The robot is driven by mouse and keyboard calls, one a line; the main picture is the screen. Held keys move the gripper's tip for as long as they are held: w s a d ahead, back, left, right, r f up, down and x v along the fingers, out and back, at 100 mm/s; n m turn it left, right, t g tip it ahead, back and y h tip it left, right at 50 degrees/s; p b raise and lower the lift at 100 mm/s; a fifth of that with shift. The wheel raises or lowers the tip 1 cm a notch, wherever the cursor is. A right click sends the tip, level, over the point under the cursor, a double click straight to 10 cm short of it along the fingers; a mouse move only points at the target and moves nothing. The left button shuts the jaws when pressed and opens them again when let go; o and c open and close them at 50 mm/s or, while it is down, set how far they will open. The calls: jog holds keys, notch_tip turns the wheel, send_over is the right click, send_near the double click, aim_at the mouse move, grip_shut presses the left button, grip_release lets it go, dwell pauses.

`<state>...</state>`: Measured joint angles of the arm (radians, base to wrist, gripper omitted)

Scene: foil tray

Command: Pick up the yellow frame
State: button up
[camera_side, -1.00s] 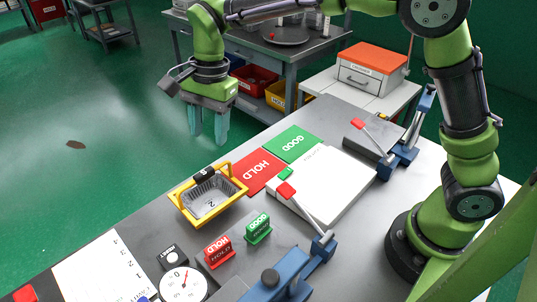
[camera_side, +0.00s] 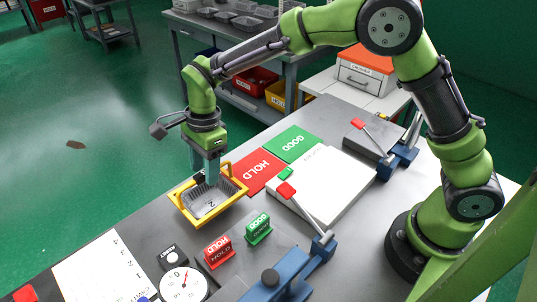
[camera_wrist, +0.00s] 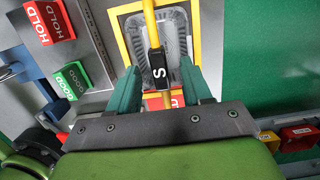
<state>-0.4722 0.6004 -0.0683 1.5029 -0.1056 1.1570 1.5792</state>
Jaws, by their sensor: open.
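The yellow frame (camera_side: 181,207) sits on the grey bench around a foil tray (camera_side: 211,201) marked 2. Its raised handle carries a black grip, which shows with a white S in the wrist view (camera_wrist: 157,63). My gripper (camera_side: 207,176) is down at the handle, with its fingers pointing at the frame. In the wrist view my open gripper (camera_wrist: 159,76) has one teal finger on each side of the black grip, with gaps between. In the side view the fingers partly hide the grip.
A red HOLD plate (camera_side: 258,170) and green GOOD plate (camera_side: 292,144) lie beyond the frame. Red HOLD (camera_side: 218,251) and green GOOD (camera_side: 258,228) blocks stand in front. A dial (camera_side: 183,284) and blue clamp (camera_side: 283,276) are nearer.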

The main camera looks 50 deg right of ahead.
send_over(209, 204)
jog(key=shift+f, duration=2.65)
grip_shut()
